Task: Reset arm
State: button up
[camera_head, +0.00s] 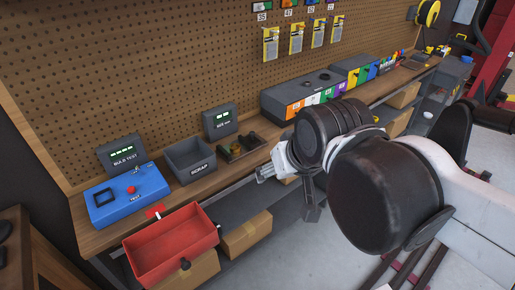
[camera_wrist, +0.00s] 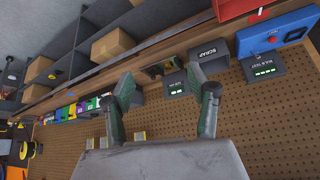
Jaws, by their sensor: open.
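My gripper (camera_head: 268,172) is in front of the workbench, near its front edge, to the right of the small wooden tray in the head view. In the wrist view my gripper (camera_wrist: 168,97) shows two dark green fingers spread apart, with nothing between them. The wrist picture is turned, with the shelf at the top and the pegboard at the bottom. My arm hides part of the bench and the floor at the right of the head view.
The bench holds a blue tester (camera_head: 119,194), a scrap bin (camera_head: 190,160), a wooden tray (camera_head: 241,148) and a row of coloured bins (camera_head: 330,92). A red open bin (camera_head: 172,246) juts out in front. Cardboard boxes (camera_head: 246,234) sit on the shelf below. The pegboard (camera_head: 150,70) stands behind.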

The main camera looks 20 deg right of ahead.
jog(key=shift+s+f+n, duration=0.3)
jog(key=shift+s+f, duration=0.2)
jog(key=shift+s, duration=0.2)
jog(key=shift+f+b, duration=0.55)
